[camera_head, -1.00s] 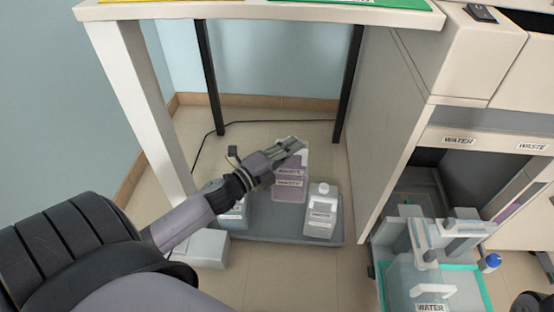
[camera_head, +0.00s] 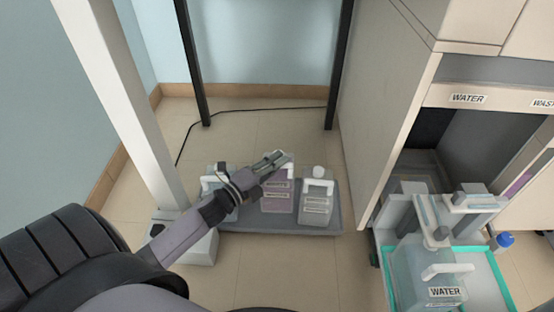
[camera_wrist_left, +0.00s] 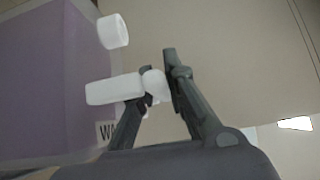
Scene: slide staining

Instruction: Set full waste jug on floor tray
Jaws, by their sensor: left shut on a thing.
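The waste jug (camera_head: 277,200), filled with purple liquid and labelled, is at the middle of the grey floor tray (camera_head: 285,228), between two other jugs. It looks upright, and its base seems to be at the tray surface, though contact is hard to tell. My left gripper (camera_head: 277,162) is at the top of this jug. In the left wrist view its fingers (camera_wrist_left: 160,90) are shut on the white handle (camera_wrist_left: 115,89), with the white cap (camera_wrist_left: 112,31) and purple body (camera_wrist_left: 45,85) beside them. My right gripper is not in view.
A white-capped jug (camera_head: 316,203) stands on the tray's right, and another jug (camera_head: 218,195) on its left, partly behind my arm. A bench leg (camera_head: 125,110) and the cabinet side (camera_head: 385,120) flank the tray. A water jug (camera_head: 425,275) stands at lower right.

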